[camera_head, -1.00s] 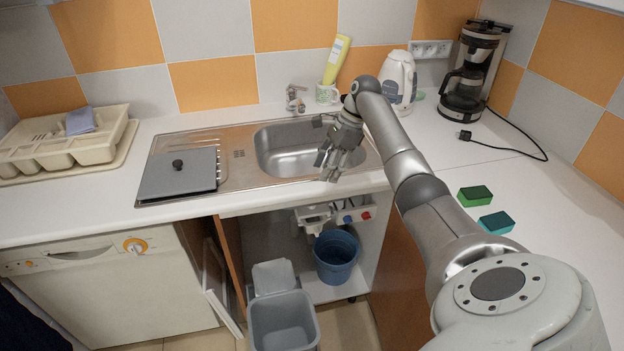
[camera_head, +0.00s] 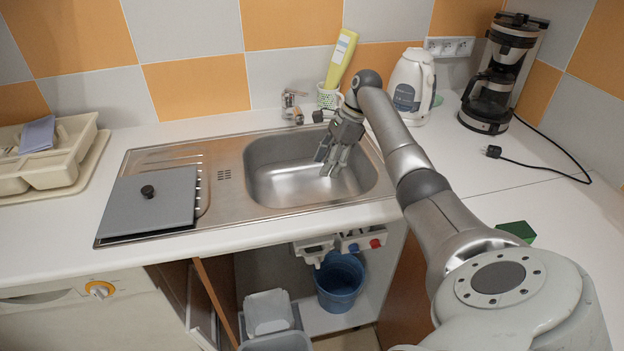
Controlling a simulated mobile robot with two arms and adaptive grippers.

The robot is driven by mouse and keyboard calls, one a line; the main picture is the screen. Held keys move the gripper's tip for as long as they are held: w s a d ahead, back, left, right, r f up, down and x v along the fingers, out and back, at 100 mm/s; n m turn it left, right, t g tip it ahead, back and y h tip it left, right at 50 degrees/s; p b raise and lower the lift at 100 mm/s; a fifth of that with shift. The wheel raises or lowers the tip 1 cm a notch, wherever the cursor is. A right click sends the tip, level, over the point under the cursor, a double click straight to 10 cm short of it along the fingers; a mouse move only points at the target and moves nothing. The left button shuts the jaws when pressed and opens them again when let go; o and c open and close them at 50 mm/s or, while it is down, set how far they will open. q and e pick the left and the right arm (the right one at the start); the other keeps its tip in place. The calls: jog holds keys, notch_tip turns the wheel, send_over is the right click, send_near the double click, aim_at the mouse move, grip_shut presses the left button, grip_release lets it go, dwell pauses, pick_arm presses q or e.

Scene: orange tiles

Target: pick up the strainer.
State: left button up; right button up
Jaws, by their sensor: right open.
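My right gripper (camera_head: 329,166) hangs over the right part of the metal sink (camera_head: 292,196), fingers pointing down and apart. It is open, and I see nothing between its fingers. I cannot make out a strainer in this view. Part of the basin behind the gripper is hidden. My left gripper is not in view.
A grey square lid (camera_head: 150,203) with a black knob lies on the drainboard. Behind the sink are the faucet (camera_head: 292,106) and a yellow bottle (camera_head: 341,60). A kettle (camera_head: 409,88), coffee maker (camera_head: 493,82) and green sponge (camera_head: 517,231) are at right, a cutlery tray (camera_head: 62,165) at left.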

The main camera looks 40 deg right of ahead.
jog(key=b+x, duration=0.1)
jog(key=x, duration=0.4)
jog(key=d+b+x, duration=0.1)
jog(key=b+x, duration=0.1)
jog(key=x, duration=0.3)
jog(key=s+d+f+b+x, duration=0.1)
jog(key=b+x, duration=0.1)
jog(key=x, duration=0.3)
jog(key=shift+a+f, duration=0.2)
jog(key=shift+f, duration=0.15)
grip_shut()
notch_tip(320, 180, up, 10)
dwell(0.5)
jog(key=shift+r, duration=0.15)
